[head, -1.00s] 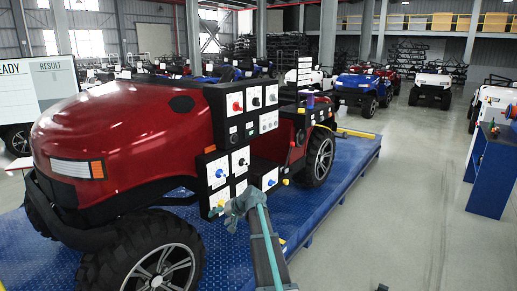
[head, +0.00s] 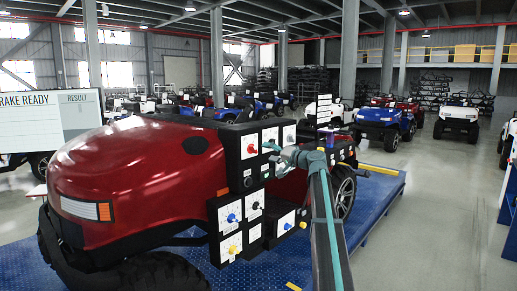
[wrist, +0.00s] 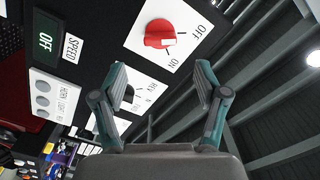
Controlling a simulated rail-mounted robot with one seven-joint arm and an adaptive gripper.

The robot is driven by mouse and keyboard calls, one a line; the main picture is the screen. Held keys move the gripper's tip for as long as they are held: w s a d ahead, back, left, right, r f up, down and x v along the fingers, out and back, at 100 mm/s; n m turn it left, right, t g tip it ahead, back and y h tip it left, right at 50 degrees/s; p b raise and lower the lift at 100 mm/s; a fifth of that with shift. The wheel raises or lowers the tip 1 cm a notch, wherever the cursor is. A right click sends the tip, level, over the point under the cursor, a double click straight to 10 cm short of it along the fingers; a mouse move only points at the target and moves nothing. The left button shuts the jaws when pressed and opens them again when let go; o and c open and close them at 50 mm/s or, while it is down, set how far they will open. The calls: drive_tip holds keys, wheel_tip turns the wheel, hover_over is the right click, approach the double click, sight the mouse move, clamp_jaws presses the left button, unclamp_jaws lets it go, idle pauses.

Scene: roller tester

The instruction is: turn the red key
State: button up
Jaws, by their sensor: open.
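The red key (wrist: 160,34) is a round red knob on a white plate with "OFF" and "ON" marks, near the top of the wrist view. It also shows in the head view as a small red knob (head: 251,149) on the black panel of the red vehicle. My gripper (wrist: 160,80) is open and empty, its two fingers apart, with the key beyond the fingertips. In the head view my gripper (head: 272,156) is just to the right of the key. A black knob (wrist: 128,93) on a neighbouring plate is partly hidden behind the left finger.
The black panel carries a "SPEED" display (wrist: 46,40) reading OFF and a row of grey buttons (wrist: 42,100). Blue (head: 231,218) and yellow (head: 232,250) knobs sit lower on the panel. The grey floor (head: 420,220) at right is clear.

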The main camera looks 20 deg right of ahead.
sight(253, 149)
drive_tip(key=p+x, duration=0.2)
drive_tip(key=x, duration=0.5)
drive_tip(key=shift+w+a+p, duration=0.15)
drive_tip(key=shift+w+p, duration=0.15)
drive_tip(key=shift+w, duration=0.05)
